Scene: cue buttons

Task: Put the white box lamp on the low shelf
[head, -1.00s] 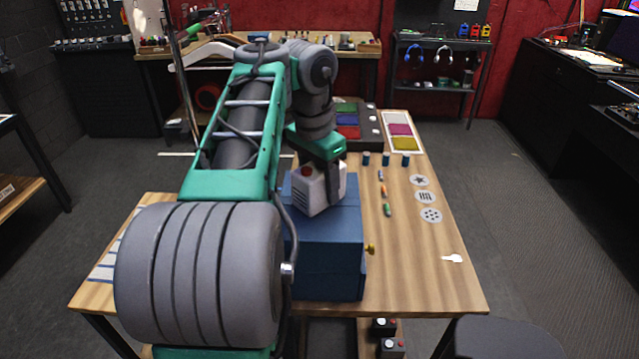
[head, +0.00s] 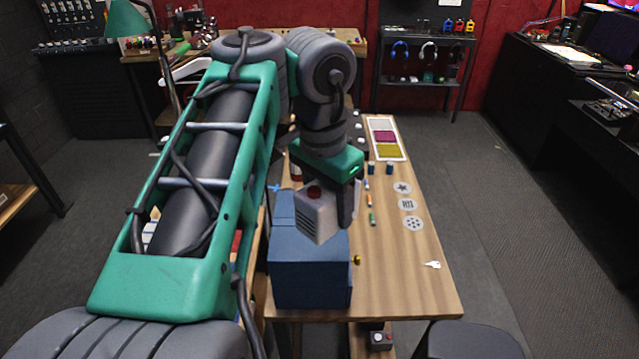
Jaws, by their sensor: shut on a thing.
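The white box lamp (head: 318,220) is a small pale box with a slotted side and a red round part on top. My gripper (head: 328,195) is shut on it and holds it tilted, over the blue box (head: 310,270) on the wooden table. Only one dark finger shows clearly, at the lamp's right; the other is hidden. I cannot tell exactly how high the lamp is above the blue box.
The wooden table (head: 415,285) carries a colour-card tray (head: 385,138), several round picture discs (head: 408,204), small coloured pieces and a white key-like piece (head: 432,264). A dark stool (head: 470,340) stands at the front right. Floor to the right is clear.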

